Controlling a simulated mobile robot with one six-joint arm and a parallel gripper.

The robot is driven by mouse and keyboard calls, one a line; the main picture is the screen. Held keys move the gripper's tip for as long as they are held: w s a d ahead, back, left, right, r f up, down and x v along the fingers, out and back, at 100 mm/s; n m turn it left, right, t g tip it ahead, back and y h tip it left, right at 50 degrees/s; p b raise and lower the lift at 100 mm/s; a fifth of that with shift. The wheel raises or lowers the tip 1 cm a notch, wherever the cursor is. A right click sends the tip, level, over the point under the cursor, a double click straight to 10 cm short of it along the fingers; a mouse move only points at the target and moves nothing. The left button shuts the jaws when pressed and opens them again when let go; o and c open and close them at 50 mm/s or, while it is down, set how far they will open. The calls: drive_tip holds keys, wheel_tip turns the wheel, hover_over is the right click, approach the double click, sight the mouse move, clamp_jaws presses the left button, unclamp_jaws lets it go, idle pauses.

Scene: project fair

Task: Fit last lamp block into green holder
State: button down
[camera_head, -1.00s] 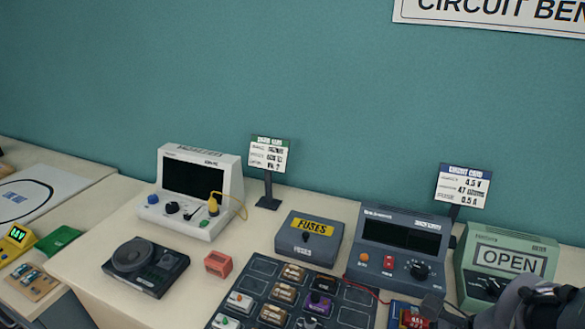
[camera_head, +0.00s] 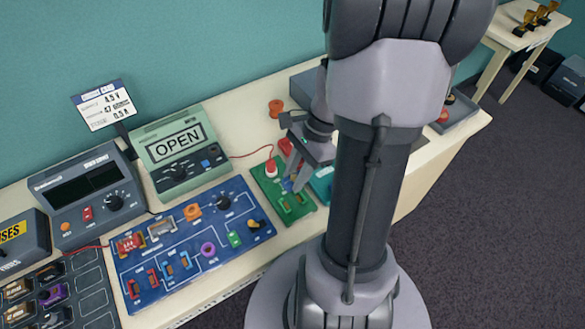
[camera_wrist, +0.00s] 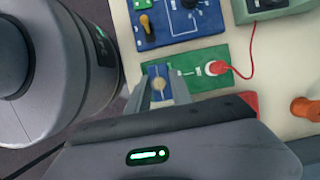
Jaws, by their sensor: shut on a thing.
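My gripper (camera_head: 296,180) is over the green board (camera_head: 267,188) to the right of the blue circuit board. In the wrist view my gripper (camera_wrist: 162,82) is shut on the lamp block (camera_wrist: 155,71), a small blue block with a pale round bulb. The block is above the left part of the green board (camera_wrist: 205,53). Whether it touches the board or is seated in a holder cannot be told. A red plug (camera_wrist: 217,68) with a red wire sits on the same board, beside the block.
The blue circuit board (camera_head: 180,279) carries several coloured parts. A green OPEN meter (camera_head: 178,154) stands behind it. An orange spool (camera_head: 276,108) stands behind the green board. A red wire runs from the meter to the green board. My arm hides part of the bench.

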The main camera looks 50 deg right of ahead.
sight(289, 204)
drive_tip(key=shift+f+b, duration=0.35)
drive_tip(key=shift+f, duration=0.05)
wheel_tip(289, 204, down, 7)
drive_tip(key=b, duration=0.5)
drive_tip(key=shift+a+r+b, duration=0.1)
drive_tip(key=shift+a+b, duration=0.05)
drive_tip(key=shift+b, duration=0.25)
drive_tip(key=shift+f+b, duration=0.4)
drive_tip(key=shift+f, duration=0.25)
idle(1.5)
drive_tip(key=c, duration=0.6)
unclamp_jaws()
wheel_tip(289, 204, up, 8)
drive_tip(key=p, duration=0.7)
drive_tip(key=shift+r, duration=0.1)
